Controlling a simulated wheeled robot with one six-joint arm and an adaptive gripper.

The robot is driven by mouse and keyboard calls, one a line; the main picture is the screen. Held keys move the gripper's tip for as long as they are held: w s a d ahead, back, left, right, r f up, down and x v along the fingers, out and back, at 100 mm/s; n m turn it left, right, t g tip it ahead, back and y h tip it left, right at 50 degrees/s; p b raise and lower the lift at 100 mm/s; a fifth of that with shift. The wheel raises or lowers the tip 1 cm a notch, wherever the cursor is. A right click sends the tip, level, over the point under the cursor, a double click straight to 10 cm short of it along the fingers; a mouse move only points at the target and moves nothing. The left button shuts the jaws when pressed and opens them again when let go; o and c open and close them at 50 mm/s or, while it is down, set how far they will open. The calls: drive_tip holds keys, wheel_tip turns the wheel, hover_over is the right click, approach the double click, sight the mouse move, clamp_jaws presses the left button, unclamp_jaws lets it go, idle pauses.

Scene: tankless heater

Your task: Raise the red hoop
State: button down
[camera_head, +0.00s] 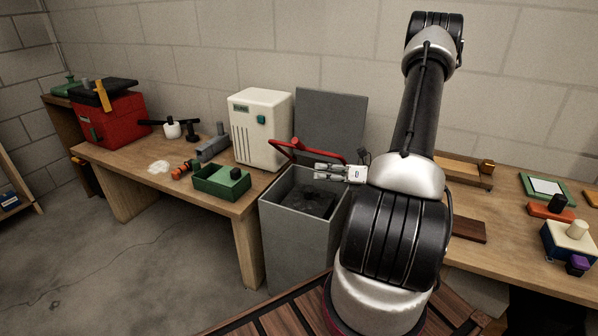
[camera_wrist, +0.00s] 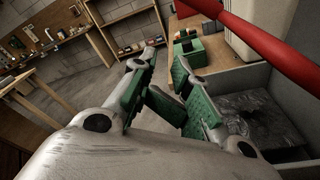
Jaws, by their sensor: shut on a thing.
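The red hoop (camera_head: 318,151) is a bent bar that stands tilted above the rim of an open grey bin (camera_head: 272,215). In the wrist view its bar (camera_wrist: 262,45) crosses the upper right, close to the camera. My gripper (camera_head: 317,171) is just below the hoop's bar and over the bin. In the wrist view its green-padded fingers (camera_wrist: 165,58) stand a little apart. I see nothing between them, and the hoop passes to the right of them. Whether a finger touches the hoop is not clear.
A grey panel (camera_head: 331,110) stands behind the bin. A white heater (camera_head: 261,130) and a green tray (camera_head: 222,188) are on the left bench (camera_head: 225,203). A red toolbox (camera_head: 110,118) is farther left. The right bench (camera_head: 520,270) holds several small items. Bare floor (camera_head: 110,255) lies at front left.

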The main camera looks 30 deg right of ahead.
drive_tip(key=x, duration=0.9)
drive_tip(key=shift+w, duration=0.4)
wheel_tip(320, 180, up, 10)
drive_tip(key=m, duration=0.4)
hover_over(307, 149)
drive_tip(key=shift+s+r+y, duration=0.1)
drive_tip(key=shift+r+y, duration=0.1)
drive_tip(key=shift+y, duration=0.1)
drive_tip(key=w+d+r+m, duration=0.3)
drive_tip(key=w+d+r, duration=0.3)
drive_tip(key=d, duration=0.4)
drive_tip(key=shift+w+y, duration=0.3)
drive_tip(key=shift+w, duration=0.05)
drive_tip(key=shift+d, duration=0.1)
